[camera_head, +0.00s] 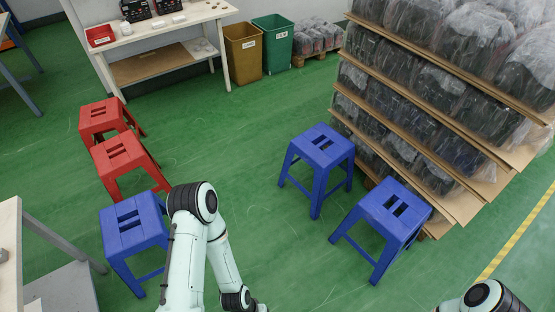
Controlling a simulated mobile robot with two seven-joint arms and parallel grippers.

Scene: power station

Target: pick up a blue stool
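One blue stool (318,147) stands upright on the green floor right of the middle. A second blue stool (399,208) stands nearer, to its right, beside the stacked pallets. A third blue stool (133,226) stands at the left, partly hidden by my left arm. My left arm (195,230) reaches in from the bottom; its gripper is cut off below the frame. Only a joint of my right arm (485,297) shows at the bottom right; its gripper is out of view. No stool is seen touching a gripper.
Two red stools (105,115) (121,152) stand at the left. A tall stack of wrapped goods on cardboard (440,120) rises at the right. A workbench (165,28), a brown bin (243,52) and a green bin (273,40) are at the back. The middle floor is clear.

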